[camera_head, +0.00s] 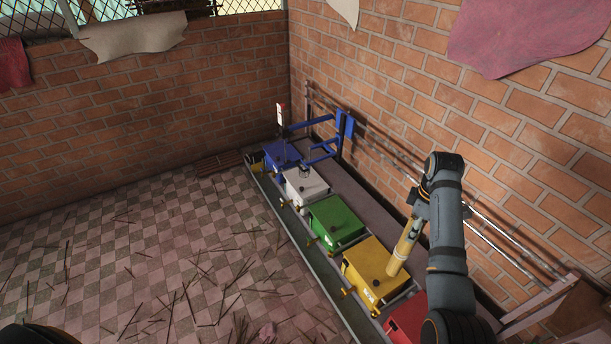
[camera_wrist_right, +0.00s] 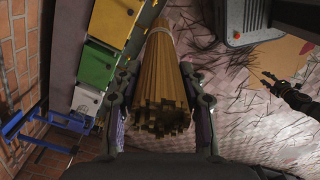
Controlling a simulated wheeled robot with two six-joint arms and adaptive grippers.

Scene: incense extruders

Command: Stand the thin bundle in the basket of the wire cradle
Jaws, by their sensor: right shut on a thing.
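The thin bundle (camera_head: 404,248) is a tan bunch of straight sticks. My right gripper (camera_head: 418,212) is shut on it and holds it slightly tilted, in front of the yellow machine in the head view. In the right wrist view the bundle (camera_wrist_right: 165,85) lies between both fingers, its cut stick ends toward the camera. My left gripper (camera_wrist_right: 267,80) shows small and dark at the right of the right wrist view; its jaw opening is unclear. I cannot make out the wire cradle or its basket in either view.
A row of blue (camera_head: 281,154), white (camera_head: 304,186), green (camera_head: 336,222), yellow (camera_head: 372,272) and red (camera_head: 405,318) machines runs along the brick wall. A blue frame (camera_head: 322,150) stands at the far end. Loose sticks litter the checkered floor (camera_head: 130,250). A grey machine (camera_wrist_right: 245,20) shows in the wrist view.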

